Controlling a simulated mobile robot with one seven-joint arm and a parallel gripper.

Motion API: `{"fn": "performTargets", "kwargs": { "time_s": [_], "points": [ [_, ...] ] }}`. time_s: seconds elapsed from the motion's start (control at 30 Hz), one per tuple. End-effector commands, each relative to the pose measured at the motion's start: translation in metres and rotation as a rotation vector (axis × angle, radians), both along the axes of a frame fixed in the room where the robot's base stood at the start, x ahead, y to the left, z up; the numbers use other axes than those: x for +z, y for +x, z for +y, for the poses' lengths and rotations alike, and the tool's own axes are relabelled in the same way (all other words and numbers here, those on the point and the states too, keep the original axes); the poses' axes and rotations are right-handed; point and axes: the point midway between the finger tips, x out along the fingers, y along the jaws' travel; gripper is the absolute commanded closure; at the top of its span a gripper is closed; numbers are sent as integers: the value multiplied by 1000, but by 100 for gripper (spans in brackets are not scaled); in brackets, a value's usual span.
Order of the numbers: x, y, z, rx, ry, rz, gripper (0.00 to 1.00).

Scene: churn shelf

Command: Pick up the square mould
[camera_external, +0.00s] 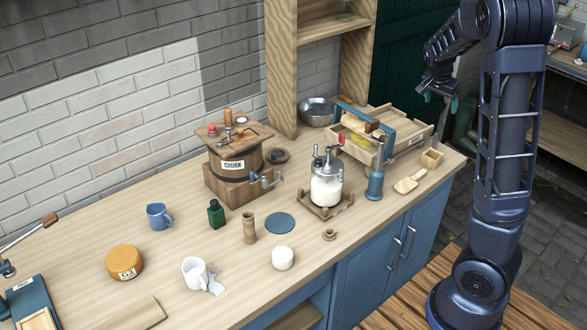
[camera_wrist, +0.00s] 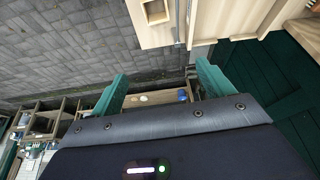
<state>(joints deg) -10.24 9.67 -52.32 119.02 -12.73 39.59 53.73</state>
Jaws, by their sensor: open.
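In the wrist view, a square wooden hollow shape (camera_wrist: 155,12) at the top edge looks like the same box, partly cut off. My gripper (camera_external: 440,99) is raised above and behind the counter's right end, clear of the box. In the wrist view its two teal fingers (camera_wrist: 162,72) are wide apart with nothing between them.
A wooden tray-like rack (camera_external: 400,130) and a blue-based press (camera_external: 375,180) stand left of the box. A green door (camera_external: 400,60) is behind. The counter's right edge is close to the box.

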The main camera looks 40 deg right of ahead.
Motion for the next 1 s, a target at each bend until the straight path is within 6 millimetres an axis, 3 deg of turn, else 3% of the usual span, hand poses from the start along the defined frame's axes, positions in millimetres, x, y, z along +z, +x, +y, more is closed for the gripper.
{"fn": "performTargets", "kwargs": {
  "time_s": [0.2, 0.4, 1.0],
  "points": [
    [-78, -2, -1, -4, 1, 8, 20],
    [-131, -2, -1, -2, 1, 3, 20],
    [-188, 1, -19, -1, 0, 1, 20]
  ]
}}
